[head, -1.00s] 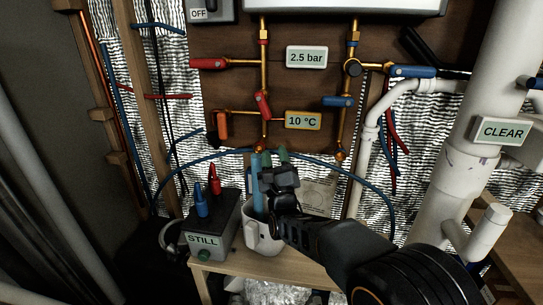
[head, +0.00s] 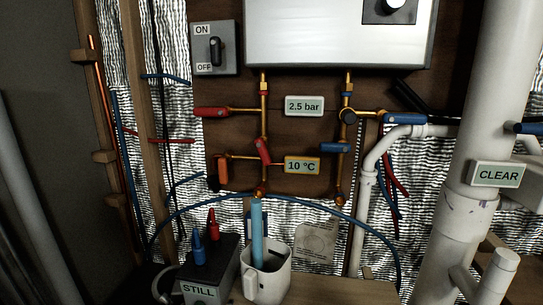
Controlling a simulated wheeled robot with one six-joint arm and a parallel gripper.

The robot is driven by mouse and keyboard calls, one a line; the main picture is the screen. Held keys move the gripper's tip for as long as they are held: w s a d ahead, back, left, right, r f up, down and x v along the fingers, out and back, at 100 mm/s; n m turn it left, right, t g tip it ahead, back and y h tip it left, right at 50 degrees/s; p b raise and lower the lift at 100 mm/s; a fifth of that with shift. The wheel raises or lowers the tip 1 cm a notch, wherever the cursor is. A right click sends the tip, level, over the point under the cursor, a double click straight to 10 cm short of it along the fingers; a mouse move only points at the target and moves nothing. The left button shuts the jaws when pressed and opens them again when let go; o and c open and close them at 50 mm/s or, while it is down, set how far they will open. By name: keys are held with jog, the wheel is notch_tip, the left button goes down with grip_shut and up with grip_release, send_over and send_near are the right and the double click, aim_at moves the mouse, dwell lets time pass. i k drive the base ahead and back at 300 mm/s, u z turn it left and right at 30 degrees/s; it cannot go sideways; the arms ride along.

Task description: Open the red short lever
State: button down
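A short red lever (head: 263,151) sits on the left vertical copper pipe (head: 264,130), left of the 10 °C display. It is tilted slightly off the pipe's line, its top end to the left. A longer red lever (head: 211,112) lies level above it to the left. An orange-red handle (head: 222,169) hangs upright at the lower left, by a side branch. My gripper is not in view, so nothing shows near the levers.
A heater (head: 340,40) hangs above, with an ON/OFF switch box (head: 215,48) at left. Blue levers (head: 335,147) are on the right pipe.

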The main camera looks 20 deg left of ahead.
aim_at(262, 151)
jog(key=u, duration=1.25)
jog(key=i, duration=0.25)
jog(key=z, duration=0.05)
